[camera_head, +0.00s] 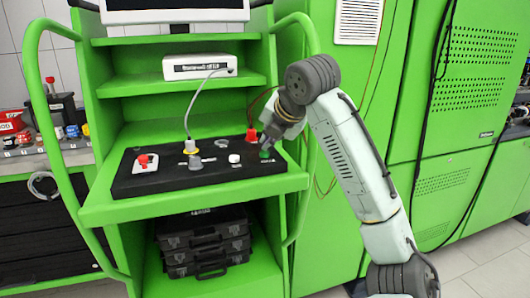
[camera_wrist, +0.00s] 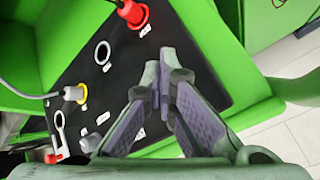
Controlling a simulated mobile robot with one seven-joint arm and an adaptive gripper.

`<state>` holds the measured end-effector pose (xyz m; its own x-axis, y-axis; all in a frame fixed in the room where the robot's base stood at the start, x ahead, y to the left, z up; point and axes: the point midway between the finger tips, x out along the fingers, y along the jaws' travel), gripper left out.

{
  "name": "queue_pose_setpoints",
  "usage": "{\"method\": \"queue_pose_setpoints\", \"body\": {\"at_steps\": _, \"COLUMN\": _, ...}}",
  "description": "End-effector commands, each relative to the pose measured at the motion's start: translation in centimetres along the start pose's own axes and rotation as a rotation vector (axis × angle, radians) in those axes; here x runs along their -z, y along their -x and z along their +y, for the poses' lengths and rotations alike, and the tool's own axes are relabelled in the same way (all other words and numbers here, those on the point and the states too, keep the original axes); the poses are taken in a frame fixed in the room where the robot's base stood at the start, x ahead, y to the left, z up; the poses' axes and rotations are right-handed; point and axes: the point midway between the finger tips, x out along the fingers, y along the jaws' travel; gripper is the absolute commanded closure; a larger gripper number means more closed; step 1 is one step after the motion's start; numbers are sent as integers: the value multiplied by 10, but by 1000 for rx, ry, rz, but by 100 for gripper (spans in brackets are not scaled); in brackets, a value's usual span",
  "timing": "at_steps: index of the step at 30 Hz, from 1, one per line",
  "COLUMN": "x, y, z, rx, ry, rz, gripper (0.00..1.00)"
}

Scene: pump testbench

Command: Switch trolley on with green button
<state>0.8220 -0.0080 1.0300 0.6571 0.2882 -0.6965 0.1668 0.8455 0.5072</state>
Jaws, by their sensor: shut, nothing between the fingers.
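The trolley is green, and its shelf carries a black control panel (camera_head: 215,173). The green button (camera_head: 265,155) sits near the right end of the panel in the head view. My gripper (camera_head: 265,146) is shut and empty, pointing down right at the green button; I cannot tell whether it touches it. In the wrist view my gripper's fingertips (camera_wrist: 160,87) meet above the black panel (camera_wrist: 120,85) and the green button is hidden behind them.
A red plug (camera_head: 251,134) with a cable stands just behind the button. A white box (camera_head: 200,66) is on the shelf above, below a screen.

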Motion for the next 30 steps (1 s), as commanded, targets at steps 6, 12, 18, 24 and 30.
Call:
{"method": "queue_pose_setpoints", "body": {"at_steps": 6, "x": 0, "y": 0, "z": 0, "rx": 0, "ry": 0, "rz": 0, "gripper": 100}}
{"method": "queue_pose_setpoints", "body": {"at_steps": 12, "x": 1, "y": -2, "z": -2, "rx": 0, "ry": 0, "rz": 1, "gripper": 100}}
{"method": "queue_pose_setpoints", "body": {"at_steps": 18, "x": 3, "y": -4, "z": -3, "rx": 0, "ry": 0, "rz": 1, "gripper": 100}}
{"method": "queue_pose_setpoints", "body": {"at_steps": 24, "x": 4, "y": -5, "z": -4, "rx": 0, "ry": 0, "rz": 1, "gripper": 100}}
{"method": "queue_pose_setpoints", "body": {"at_steps": 30, "x": 4, "y": -6, "z": -4, "rx": 0, "ry": 0, "rz": 1, "gripper": 100}}
